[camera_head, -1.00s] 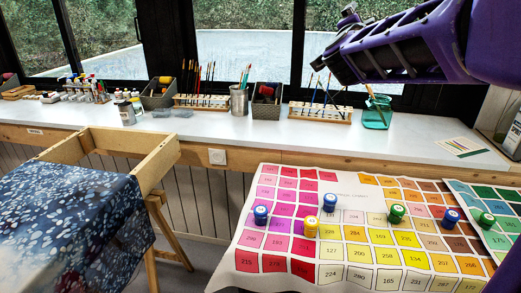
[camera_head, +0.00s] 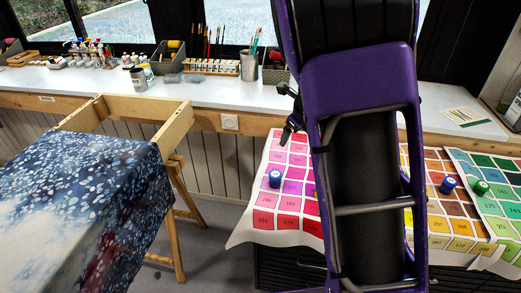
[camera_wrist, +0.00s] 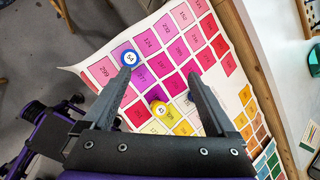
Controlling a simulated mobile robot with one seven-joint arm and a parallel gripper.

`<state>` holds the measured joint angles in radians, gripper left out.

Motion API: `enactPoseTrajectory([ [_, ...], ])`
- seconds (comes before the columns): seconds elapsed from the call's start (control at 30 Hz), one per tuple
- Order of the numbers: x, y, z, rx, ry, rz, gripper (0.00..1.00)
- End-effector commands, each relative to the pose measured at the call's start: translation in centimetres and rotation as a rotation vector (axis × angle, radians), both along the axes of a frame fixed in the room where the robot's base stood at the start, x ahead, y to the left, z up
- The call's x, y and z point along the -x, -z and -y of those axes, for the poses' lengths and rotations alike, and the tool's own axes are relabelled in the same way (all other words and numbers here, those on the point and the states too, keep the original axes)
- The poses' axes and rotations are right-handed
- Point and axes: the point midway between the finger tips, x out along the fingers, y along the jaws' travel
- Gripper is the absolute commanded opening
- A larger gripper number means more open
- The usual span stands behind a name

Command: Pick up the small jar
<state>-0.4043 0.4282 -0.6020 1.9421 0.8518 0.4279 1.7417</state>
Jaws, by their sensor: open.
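Several small jars with coloured lids stand on the colour chart (camera_head: 292,203). In the head view I see a blue jar (camera_head: 275,179) at the left, another blue jar (camera_head: 448,185) and a green jar (camera_head: 481,187) at the right. My arm hides the chart's middle. In the wrist view my gripper (camera_wrist: 160,73) is open and empty above the chart. The blue jar (camera_wrist: 130,58) shows beside the left fingertip. Another jar is partly hidden by the right finger. I cannot tell which jar is meant.
A wooden frame with blue spotted cloth (camera_head: 75,205) stands at the left. A white windowsill counter (camera_head: 205,90) with brushes, bottles and dark boxes runs along the back. A wooden edge (camera_wrist: 255,60) borders the chart in the wrist view. Floor shows between frame and chart.

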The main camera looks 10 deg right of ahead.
Motion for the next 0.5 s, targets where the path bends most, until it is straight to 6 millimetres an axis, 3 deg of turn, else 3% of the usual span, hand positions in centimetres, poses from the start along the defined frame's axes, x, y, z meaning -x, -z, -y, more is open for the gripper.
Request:
enactPoseTrajectory([
  [0.1, 2.0, 2.8, 0.0, -0.13, 0.116, -0.122, 0.92],
  [0.2, 2.7, 4.2, -0.3, -0.185, 0.164, -0.172, 0.92],
  [0.5, 1.2, 9.7, -1.0, -0.199, 0.179, -0.189, 0.92],
])
